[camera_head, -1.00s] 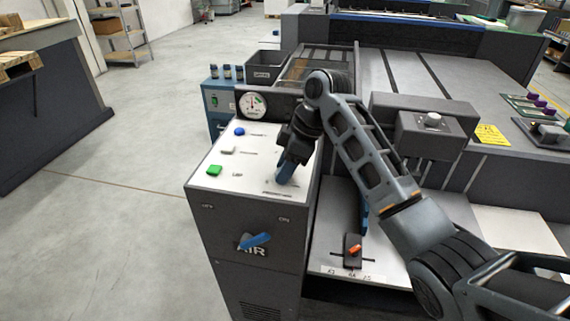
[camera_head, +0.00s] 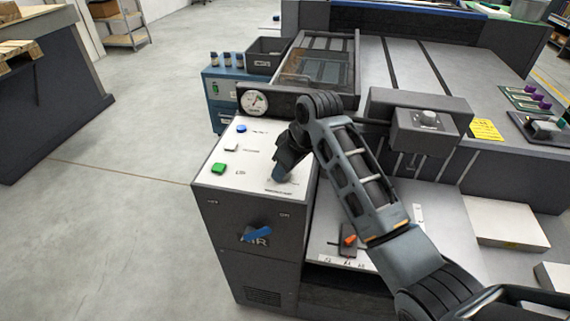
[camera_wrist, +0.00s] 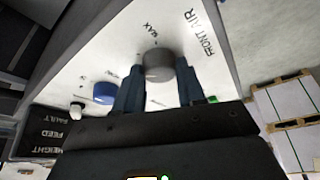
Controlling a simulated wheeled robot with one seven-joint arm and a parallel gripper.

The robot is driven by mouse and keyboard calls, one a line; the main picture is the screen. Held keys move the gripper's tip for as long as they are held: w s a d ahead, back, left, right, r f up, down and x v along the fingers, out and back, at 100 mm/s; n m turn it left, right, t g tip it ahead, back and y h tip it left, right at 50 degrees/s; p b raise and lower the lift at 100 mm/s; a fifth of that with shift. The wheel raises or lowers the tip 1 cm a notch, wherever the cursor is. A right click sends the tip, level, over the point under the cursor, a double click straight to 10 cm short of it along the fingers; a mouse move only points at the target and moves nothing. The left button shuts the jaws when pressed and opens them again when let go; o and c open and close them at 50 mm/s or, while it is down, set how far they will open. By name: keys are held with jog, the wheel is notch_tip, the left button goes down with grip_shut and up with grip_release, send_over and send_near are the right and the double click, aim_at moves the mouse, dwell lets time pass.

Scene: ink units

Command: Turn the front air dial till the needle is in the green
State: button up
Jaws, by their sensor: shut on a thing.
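The front air dial is a grey round knob (camera_wrist: 158,64) on the white panel top, beside the printed words FRONT AIR and MAX in the wrist view. My gripper (camera_wrist: 161,88) has its two blue fingers on either side of the knob and is shut on it. In the head view my gripper (camera_head: 283,176) points down at the near right part of the panel and hides the knob. The round white gauge (camera_head: 254,103) stands behind the panel, with a green patch at its upper right. Its needle is too small to read surely.
The panel also has a blue button (camera_head: 241,128), a white button (camera_head: 231,147) and a green button (camera_head: 218,168). A blue lever (camera_head: 257,235) is on the cabinet front. An orange-tipped lever (camera_head: 349,240) sits on the lower shelf at the right. Open floor lies left.

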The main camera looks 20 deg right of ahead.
dwell(0.5)
jog(key=o, duration=1)
jog(key=shift+b+v, duration=0.5)
jog(key=shift+v, duration=3.4)
jog(key=shift+s+d, duration=0.1)
jog(key=shift+d, duration=0.05)
